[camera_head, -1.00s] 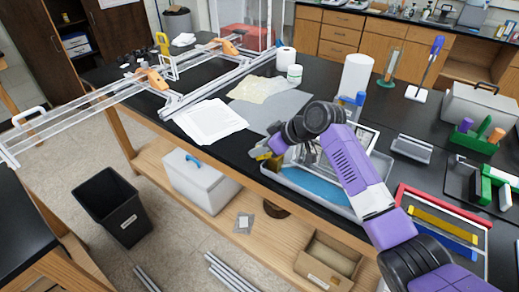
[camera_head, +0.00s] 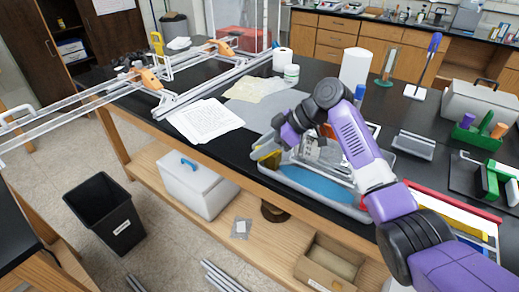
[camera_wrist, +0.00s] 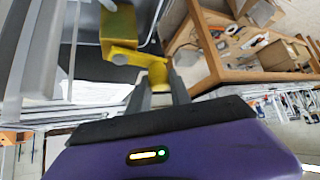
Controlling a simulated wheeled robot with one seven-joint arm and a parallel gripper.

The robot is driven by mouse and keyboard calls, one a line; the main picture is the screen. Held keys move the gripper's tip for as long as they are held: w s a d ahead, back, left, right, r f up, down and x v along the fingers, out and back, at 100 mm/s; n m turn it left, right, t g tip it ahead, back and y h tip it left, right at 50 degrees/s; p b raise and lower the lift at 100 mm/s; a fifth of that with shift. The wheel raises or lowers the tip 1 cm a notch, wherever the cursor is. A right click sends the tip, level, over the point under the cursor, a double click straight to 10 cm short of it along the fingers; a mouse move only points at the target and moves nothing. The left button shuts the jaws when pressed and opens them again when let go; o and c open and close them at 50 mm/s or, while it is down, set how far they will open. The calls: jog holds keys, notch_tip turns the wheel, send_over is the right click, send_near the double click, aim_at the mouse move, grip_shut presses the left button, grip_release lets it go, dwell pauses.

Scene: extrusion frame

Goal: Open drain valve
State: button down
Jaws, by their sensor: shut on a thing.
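The yellow drain valve (camera_wrist: 117,24) sits at the end of a clear-walled tray (camera_wrist: 78,45) in the wrist view. Its yellow lever (camera_wrist: 138,58) runs from the valve body toward my fingers. My gripper (camera_wrist: 160,82) is shut on the lever's end, one grey finger on each side. In the head view the yellow valve (camera_head: 270,158) is small at the near left corner of the tray (camera_head: 318,200), which has a blue bottom. My gripper (camera_head: 259,152) is there beside it, with its fingertips too small to make out. The lever's exact angle is unclear.
White papers (camera_head: 205,120) lie on the black bench left of the tray. A white cylinder (camera_head: 354,68) stands behind my arm. A black bin (camera_head: 108,213) stands on the floor.

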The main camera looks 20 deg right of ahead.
jog(key=c, duration=1.2)
grip_release()
jog(key=b+v, duration=0.1)
jog(key=v, duration=0.6)
jog(key=shift+s+d+r, duration=0.15)
jog(key=shift+d+r, duration=0.1)
jog(key=shift+r, duration=0.05)
